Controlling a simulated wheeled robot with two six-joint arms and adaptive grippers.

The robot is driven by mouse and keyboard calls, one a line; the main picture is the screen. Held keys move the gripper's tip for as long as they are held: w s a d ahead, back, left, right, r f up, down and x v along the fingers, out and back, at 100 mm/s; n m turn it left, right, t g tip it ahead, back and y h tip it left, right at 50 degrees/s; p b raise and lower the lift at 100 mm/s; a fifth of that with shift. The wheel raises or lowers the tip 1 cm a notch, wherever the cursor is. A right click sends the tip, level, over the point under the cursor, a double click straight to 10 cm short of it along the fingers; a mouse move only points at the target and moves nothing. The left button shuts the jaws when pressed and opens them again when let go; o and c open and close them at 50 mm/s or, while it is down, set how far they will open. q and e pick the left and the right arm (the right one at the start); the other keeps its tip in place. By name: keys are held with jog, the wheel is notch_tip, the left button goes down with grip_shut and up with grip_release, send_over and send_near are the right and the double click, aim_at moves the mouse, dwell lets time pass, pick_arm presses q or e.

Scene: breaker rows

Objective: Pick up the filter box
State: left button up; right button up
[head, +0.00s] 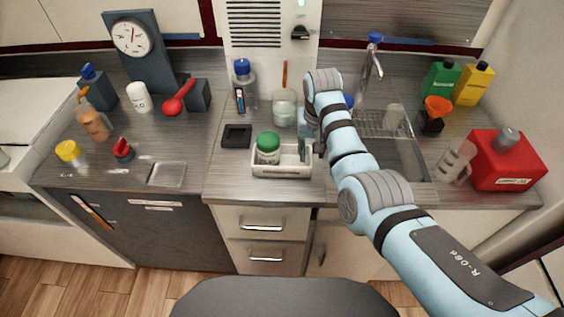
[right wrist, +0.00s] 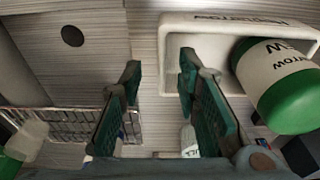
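I cannot make out which thing is the filter box; no filter label is readable in either view. My right gripper (right wrist: 160,78) is open, with bare counter showing between its two teal fingers. In the head view the right gripper (head: 312,145) hangs over the counter at the right end of a white lettered tray (head: 283,171). The tray (right wrist: 190,82) lies beside the fingers in the right wrist view. A white jar with a green lid (head: 268,148) is in the tray's left part. The jar (right wrist: 284,92) is clear of the fingers. My left gripper is not in view.
The sink (head: 408,158) with a wire rack (head: 372,124) is right of the tray. A black square dish (head: 237,135) and a glass beaker (head: 284,108) stand near it. A red can (head: 505,165) is far right. The counter's front left is partly clear.

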aim_at(310, 156)
jog(key=f, duration=0.1)
jog(key=f+b, duration=0.1)
jog(key=f, duration=0.1)
jog(key=shift+w+a+f, duration=0.1)
jog(key=shift+w+f, duration=0.2)
jog(key=shift+w, duration=0.05)
jog(key=shift+s+r, duration=0.15)
jog(key=shift+s, duration=0.15)
jog(key=shift+c, duration=0.4)
jog(key=shift+w, duration=0.1)
grip_shut()
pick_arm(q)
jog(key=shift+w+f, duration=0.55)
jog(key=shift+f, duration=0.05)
pick_arm(e)
jog(key=shift+r, duration=0.1)
jog(key=shift+r, duration=0.25)
pick_arm(q)
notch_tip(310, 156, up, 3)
jog(key=p, duration=0.2)
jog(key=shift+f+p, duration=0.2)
jog(key=shift+p, duration=0.15)
pick_arm(e)
notch_tip(310, 156, up, 19)
jog(key=shift+r, duration=0.15)
